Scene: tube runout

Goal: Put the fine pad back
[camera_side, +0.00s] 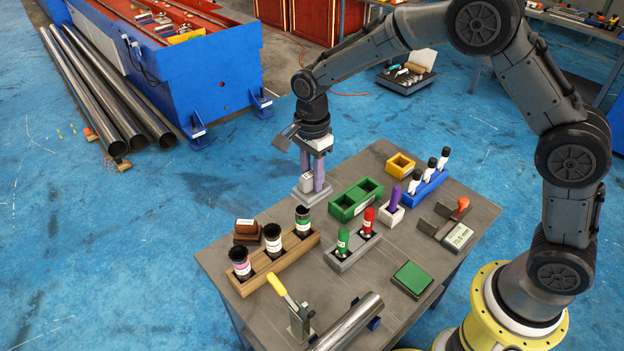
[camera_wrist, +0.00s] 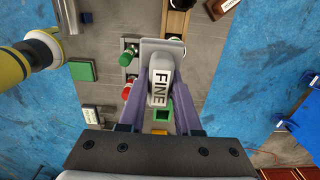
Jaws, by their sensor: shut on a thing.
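My gripper (camera_side: 313,178) has its two purple fingers shut on the fine pad (camera_side: 309,195), a grey flat plate with a lighter grip block on top. In the wrist view the grip block (camera_wrist: 159,88) reads FINE and sits between the fingers (camera_wrist: 163,75). In the side view the pad hangs around the back left edge of the table, apparently above it; the exact height is hard to tell. A green holder with two open, empty-looking pockets (camera_side: 341,212) stands just right of it. In the wrist view the pad and fingers partly hide this holder.

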